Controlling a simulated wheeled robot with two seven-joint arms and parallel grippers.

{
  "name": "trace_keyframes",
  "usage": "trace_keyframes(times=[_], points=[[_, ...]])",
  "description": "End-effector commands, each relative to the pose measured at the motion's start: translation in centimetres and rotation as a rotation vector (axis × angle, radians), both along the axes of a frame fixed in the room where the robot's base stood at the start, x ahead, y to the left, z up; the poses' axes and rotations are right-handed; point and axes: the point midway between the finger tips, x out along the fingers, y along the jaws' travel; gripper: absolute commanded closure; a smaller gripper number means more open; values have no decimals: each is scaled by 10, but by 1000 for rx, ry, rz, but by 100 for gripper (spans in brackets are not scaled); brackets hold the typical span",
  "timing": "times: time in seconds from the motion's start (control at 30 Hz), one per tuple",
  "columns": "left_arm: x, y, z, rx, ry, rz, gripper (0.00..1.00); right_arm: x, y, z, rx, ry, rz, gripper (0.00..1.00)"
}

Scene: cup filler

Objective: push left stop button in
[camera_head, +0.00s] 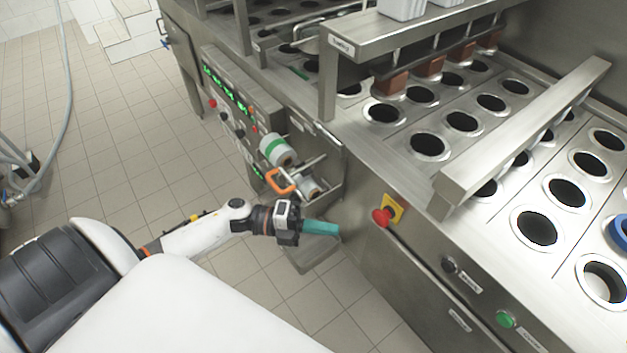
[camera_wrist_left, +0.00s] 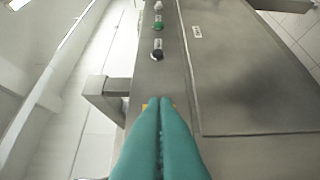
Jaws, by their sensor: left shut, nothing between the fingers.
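A red mushroom-shaped stop button (camera_head: 382,216) on a yellow plate (camera_head: 394,207) sits on the machine's front face, near the middle of the head view. My left gripper (camera_head: 338,229), with teal fingers, is shut and empty. In the head view its tips point right towards the button, with a gap between them. In the left wrist view the shut fingers (camera_wrist_left: 160,103) cover the button, and only slivers of the yellow plate (camera_wrist_left: 145,105) show beside the tips. I cannot tell from these frames whether the button is pressed in. My right gripper is not in view.
A black knob (camera_head: 449,265) and a green button (camera_head: 505,319) are further right on the same face. A control panel (camera_head: 230,95) with a green display, rollers and an orange handle (camera_head: 280,181) stand left of the button. A metal bracket (camera_wrist_left: 105,95) projects beside the fingers.

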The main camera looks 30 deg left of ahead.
Motion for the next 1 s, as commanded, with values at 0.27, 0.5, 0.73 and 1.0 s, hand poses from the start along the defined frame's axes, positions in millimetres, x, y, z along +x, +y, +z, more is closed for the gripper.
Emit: trace_keyframes(times=[0.27,0.5,0.73,1.0], points=[[31,-47,4,-2,-2,4,100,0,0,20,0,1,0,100],[55,-55,1,-1,0,2,100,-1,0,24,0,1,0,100],[58,-57,0,0,1,1,100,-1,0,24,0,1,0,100],[63,-58,-2,0,0,1,100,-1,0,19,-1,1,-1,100]])
